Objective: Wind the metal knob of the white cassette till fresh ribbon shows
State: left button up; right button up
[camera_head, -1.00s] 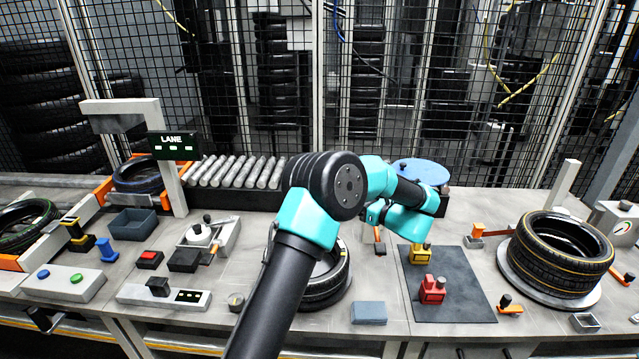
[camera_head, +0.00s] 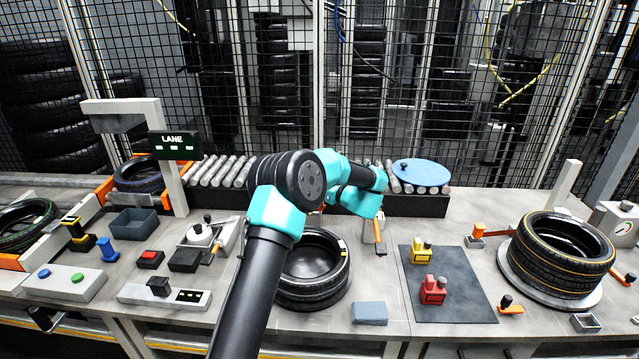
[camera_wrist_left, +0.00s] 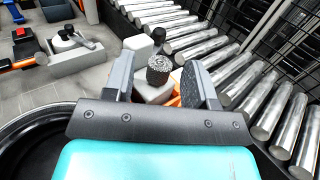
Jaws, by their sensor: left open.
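In the left wrist view a knurled grey metal knob (camera_wrist_left: 159,68) stands on a white block, which looks like the cassette (camera_wrist_left: 150,90). My left gripper (camera_wrist_left: 157,72) is open, with one finger on each side of the knob in that picture. I cannot tell whether the fingers touch it. Parts of the cassette are hidden behind the fingers and the gripper body, and no ribbon can be made out. In the head view my arm covers the cassette and the fingertips. My right gripper is not in view.
A black tyre (camera_head: 312,270) lies on the bench close to my arm. A roller conveyor (camera_head: 230,172) with a blue disc (camera_head: 422,173) runs behind. A tray with a white round part (camera_head: 200,235) is at left. A dark mat (camera_head: 455,305) holds red and yellow pieces at right.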

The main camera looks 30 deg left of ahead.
pick_arm(q)
jog(key=shift+a, duration=0.2)
jog(key=c, duration=0.9)
jog(key=shift+c, duration=0.2)
jog(key=shift+w+n+g, duration=0.15)
jog(key=shift+n+g, duration=0.35)
jog(key=shift+g, duration=0.2)
jog(key=n+g, duration=0.1)
jog(key=g, duration=0.1)
jog(key=shift+w+n+g, duration=0.15)
jog(key=shift+n+g, duration=0.15)
jog(key=shift+w+n+g, duration=0.2)
jog(key=shift+n+g, duration=1.5)
jog(key=shift+g, duration=0.9)
jog(key=shift+g+h, duration=0.3)
